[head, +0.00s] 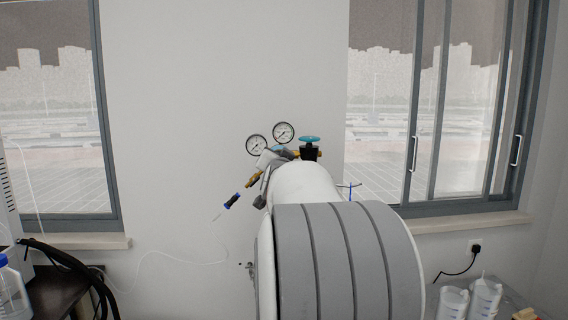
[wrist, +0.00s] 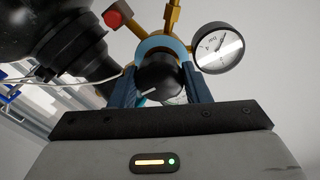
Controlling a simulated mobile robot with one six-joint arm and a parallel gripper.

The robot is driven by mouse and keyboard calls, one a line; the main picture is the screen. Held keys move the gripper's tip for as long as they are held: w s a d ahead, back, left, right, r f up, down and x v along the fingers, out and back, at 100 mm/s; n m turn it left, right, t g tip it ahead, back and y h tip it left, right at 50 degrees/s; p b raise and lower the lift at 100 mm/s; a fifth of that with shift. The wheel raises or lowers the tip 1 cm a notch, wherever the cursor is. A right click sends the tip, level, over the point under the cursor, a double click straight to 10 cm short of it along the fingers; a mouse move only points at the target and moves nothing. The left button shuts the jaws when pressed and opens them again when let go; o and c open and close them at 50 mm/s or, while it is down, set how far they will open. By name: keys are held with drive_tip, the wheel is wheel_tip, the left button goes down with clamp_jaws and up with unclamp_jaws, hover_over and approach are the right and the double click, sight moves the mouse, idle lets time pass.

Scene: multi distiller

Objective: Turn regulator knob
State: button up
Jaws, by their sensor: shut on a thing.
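The regulator knob (wrist: 160,73) is black and round. It sits between the two blue fingers of my gripper (wrist: 162,88) in the wrist view, with one finger against each side. My gripper is shut on it. A light blue ring and brass fittings (wrist: 174,16) show behind the knob. A round white-faced gauge (wrist: 218,48) is at the upper right. In the head view, the regulator's two gauges (head: 256,145) (head: 283,132) stand above my arm, which hides the knob and most of the regulator body.
A teal handwheel (head: 309,139) on a black valve is right of the gauges. In the wrist view, a red cap (wrist: 113,19) and a large dark cylinder (wrist: 50,25) are at the upper left.

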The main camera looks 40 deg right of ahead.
drive_tip(key=n+b, duration=0.1)
drive_tip(key=n, duration=0.1)
drive_tip(key=f+n+b, duration=0.1)
drive_tip(key=n+b, duration=0.1)
drive_tip(key=n, duration=0.1)
drive_tip(key=shift+f+n+b, duration=0.2)
drive_tip(key=shift+n+b, duration=0.1)
drive_tip(key=n+b, duration=0.3)
drive_tip(key=n, duration=0.1)
drive_tip(key=shift+n+t, duration=0.4)
drive_tip(key=n, duration=0.2)
drive_tip(key=n+b, duration=0.1)
drive_tip(key=shift+d+r+n, duration=0.1)
drive_tip(key=shift+r+n, duration=0.15)
drive_tip(key=shift+n, duration=0.15)
drive_tip(key=shift+s+r+n+t+y, duration=0.15)
drive_tip(key=shift+n+y, duration=0.1)
drive_tip(key=shift+n, duration=0.75)
drive_tip(key=shift+w+n+t+y, duration=0.15)
drive_tip(key=shift+n+y, duration=0.1)
drive_tip(key=shift+n, duration=0.75)
drive_tip(key=shift+s, duration=0.1)
drive_tip(key=o, duration=1)
drive_tip(key=shift+r, duration=0.15)
drive_tip(key=shift+c, duration=0.2)
